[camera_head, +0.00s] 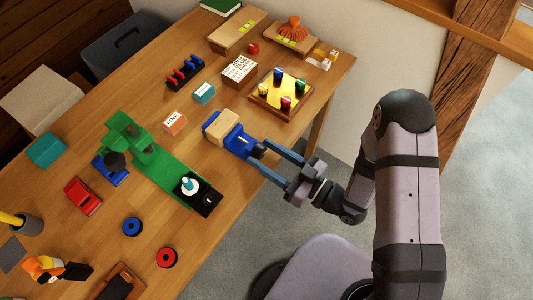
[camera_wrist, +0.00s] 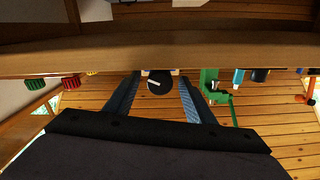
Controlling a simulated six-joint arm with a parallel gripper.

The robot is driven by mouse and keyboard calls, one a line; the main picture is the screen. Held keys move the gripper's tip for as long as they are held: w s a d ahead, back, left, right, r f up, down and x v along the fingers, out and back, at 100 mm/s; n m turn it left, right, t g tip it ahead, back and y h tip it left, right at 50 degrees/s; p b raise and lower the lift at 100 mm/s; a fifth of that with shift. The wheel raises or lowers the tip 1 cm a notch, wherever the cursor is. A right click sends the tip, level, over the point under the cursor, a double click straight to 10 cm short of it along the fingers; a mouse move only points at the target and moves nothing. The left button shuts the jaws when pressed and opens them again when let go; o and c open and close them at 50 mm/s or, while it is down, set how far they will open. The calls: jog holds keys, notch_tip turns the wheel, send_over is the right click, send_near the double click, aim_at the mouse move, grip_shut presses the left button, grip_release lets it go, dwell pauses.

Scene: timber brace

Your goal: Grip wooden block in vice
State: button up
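A blue vice (camera_head: 238,143) stands on the wooden table with a light wooden block (camera_head: 221,127) at its jaw end. I cannot tell how firmly the jaws press on the block. The vice's dark round knob (camera_wrist: 159,83) has a white line and faces my gripper in the wrist view. My gripper (camera_head: 261,153) is open at the knob end of the vice. In the wrist view my gripper's two fingers (camera_wrist: 160,92) lie on either side of the knob, with a gap visible on each side. The block is not clearly visible in the wrist view.
A green lathe-like toy (camera_head: 160,168) lies left of the vice. A tray with coloured pegs (camera_head: 280,93) stands behind it to the right. An orange box (camera_head: 174,123) and a teal box (camera_head: 204,93) are nearby. The table's front edge runs beneath my gripper.

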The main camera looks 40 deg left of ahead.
aim_at(263, 154)
jog(key=shift+d, duration=0.1)
jog(key=shift+d+f, duration=0.1)
jog(key=shift+d, duration=0.4)
jog(key=d+b, duration=0.1)
jog(key=d, duration=0.5)
jog(key=shift+d+b, duration=0.1)
jog(key=shift+b, duration=0.2)
jog(key=shift+s+a+p, duration=0.1)
jog(key=shift+a+p, duration=0.35)
jog(key=shift+a, duration=2.85)
